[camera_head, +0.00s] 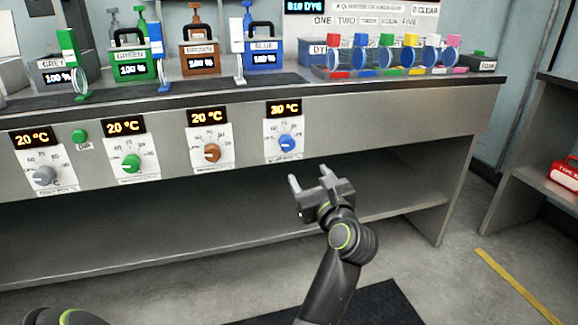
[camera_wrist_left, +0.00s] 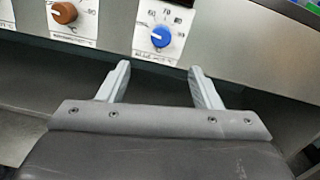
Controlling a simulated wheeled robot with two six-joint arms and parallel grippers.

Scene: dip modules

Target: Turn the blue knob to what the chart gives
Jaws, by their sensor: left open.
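The blue knob (camera_head: 287,143) sits on a white dial plate at the right end of the row on the bench front. Its white pointer mark faces left in the wrist view (camera_wrist_left: 161,37). The display (camera_head: 284,109) above it lights up in °C; its first digit is hard to read. My left gripper (camera_head: 309,178) is open and empty, below and in front of the knob, apart from it. In the wrist view its fingers (camera_wrist_left: 159,68) point toward the blue dial. A chart (camera_head: 375,12) is cut off at the top edge; its legible words include ONE and TWO. My right gripper is out of view.
Grey (camera_head: 44,176), green (camera_head: 131,163) and brown (camera_head: 211,153) knobs line the panel to the left, with a green button (camera_head: 79,136). Labelled tanks and coloured dip pieces stand on the bench top. The space before the blue dial is clear.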

